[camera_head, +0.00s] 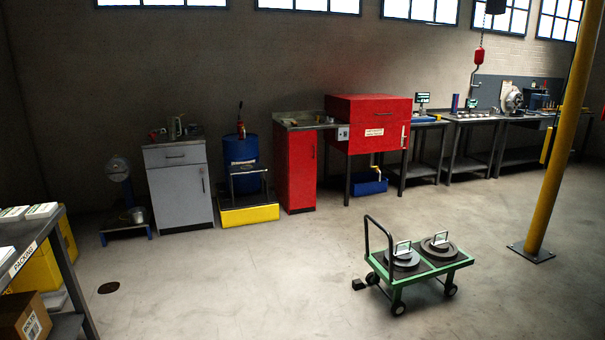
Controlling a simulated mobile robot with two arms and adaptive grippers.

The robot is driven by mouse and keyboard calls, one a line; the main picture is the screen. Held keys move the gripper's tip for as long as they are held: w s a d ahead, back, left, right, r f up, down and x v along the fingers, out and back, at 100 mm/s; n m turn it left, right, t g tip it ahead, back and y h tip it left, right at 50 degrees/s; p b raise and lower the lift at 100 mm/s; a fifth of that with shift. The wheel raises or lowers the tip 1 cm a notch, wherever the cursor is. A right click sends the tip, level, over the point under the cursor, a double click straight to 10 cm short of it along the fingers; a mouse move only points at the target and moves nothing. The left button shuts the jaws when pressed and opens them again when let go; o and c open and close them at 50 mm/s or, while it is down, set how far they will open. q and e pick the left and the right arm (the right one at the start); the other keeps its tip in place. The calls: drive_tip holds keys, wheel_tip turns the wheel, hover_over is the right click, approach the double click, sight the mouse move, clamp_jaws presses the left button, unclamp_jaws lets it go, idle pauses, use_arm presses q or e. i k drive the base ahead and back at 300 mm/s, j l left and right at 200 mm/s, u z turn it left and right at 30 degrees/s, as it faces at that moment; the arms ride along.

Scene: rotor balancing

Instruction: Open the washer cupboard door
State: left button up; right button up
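A narrow red cupboard (294,172) stands against the back wall, left of a large red parts washer (367,108). Its front door looks shut, with a dark vertical handle (313,152) near the right edge. A grey metal top with small items sits on it. A grey cupboard (178,190) with a drawer and a shut door stands further left; no label tells which one is the washer cupboard. Neither of my grippers is in view.
A green cart (418,268) with two round discs stands on the floor in front. A yellow post (562,135) rises at the right. A packing bench (40,236) is at the left edge. A blue drum (240,150) stands between the cupboards.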

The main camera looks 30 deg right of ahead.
sight(301, 145)
drive_tip(key=i+l+z, duration=0.35)
drive_tip(key=i, duration=0.25)
drive_tip(key=i+l+z, duration=0.35)
drive_tip(key=i, duration=0.3)
drive_tip(key=i+z, duration=0.35)
drive_tip(key=i, duration=0.3)
drive_tip(key=i+l+u, duration=0.1)
drive_tip(key=i+u, duration=0.35)
drive_tip(key=i, duration=1.85)
